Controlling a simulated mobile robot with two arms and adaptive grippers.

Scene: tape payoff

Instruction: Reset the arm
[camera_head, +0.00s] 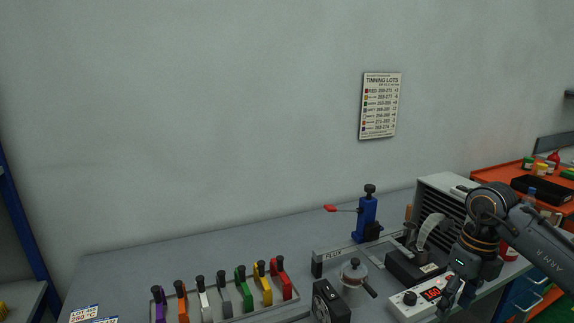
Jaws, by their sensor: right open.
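My right arm comes in from the right edge and bends down over the bench. My right gripper (449,297) is open and hangs beside the controller box (409,306) with a red digit display, near the bench's right front. I see nothing between its fingers, though they are small and dark here. My left gripper is not in view.
A rack (245,311) of several coloured handled pieces stands at the front. A blue clamp stand (367,215), a small pot (354,275) and a dark tape dispenser (411,268) crowd the right. A grey louvred unit (440,202) is behind my arm. The bench's left back (150,270) is clear.

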